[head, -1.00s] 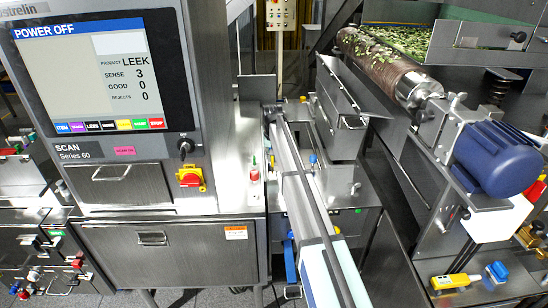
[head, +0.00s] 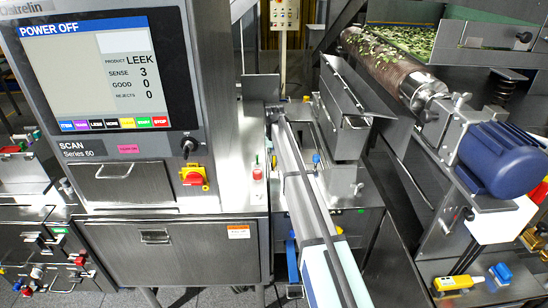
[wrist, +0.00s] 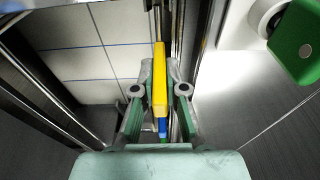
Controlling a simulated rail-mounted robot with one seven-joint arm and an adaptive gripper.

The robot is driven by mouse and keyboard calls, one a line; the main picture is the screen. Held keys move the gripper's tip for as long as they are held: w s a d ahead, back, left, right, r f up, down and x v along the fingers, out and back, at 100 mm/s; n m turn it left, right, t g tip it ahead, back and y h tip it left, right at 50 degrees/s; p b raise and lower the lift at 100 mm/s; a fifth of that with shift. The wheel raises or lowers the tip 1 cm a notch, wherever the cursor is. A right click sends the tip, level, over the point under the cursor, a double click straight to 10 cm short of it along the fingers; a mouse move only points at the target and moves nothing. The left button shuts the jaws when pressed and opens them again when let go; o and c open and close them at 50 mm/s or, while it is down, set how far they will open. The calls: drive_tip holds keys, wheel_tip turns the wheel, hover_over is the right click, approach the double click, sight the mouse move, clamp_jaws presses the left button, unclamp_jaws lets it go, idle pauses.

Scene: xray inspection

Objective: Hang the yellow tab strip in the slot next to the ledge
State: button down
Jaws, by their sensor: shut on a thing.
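The yellow tab strip (wrist: 159,75) is held lengthwise between the two fingers of my gripper (wrist: 160,92) in the wrist view. Its long yellow body points away from the palm and reaches past the fingertips. A small blue part (wrist: 162,126) shows at its near end, with a bit of green below. My gripper is shut on the strip. The gripper is not clearly seen in the head view. I cannot make out the slot or the ledge with certainty in either view.
The scanner cabinet with its screen (head: 100,75) stands at left in the head view. A blue motor (head: 500,160) and roller (head: 390,65) are at right. Coloured fittings (head: 60,255) crowd the lower left. Dark rails flank the gripper in the wrist view, with a green part (wrist: 298,40) at upper right.

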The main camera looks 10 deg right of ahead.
drive_tip(key=shift+f+b, duration=0.3)
drive_tip(key=shift+f, duration=0.5)
idle(0.4)
drive_tip(key=c, duration=1.2)
unclamp_jaws()
drive_tip(key=shift+o, duration=0.2)
drive_tip(key=shift+r, duration=0.15)
drive_tip(key=shift+r, duration=0.35)
wheel_tip(320, 180, up, 11)
drive_tip(key=s, duration=0.1)
drive_tip(key=shift+s, duration=0.4)
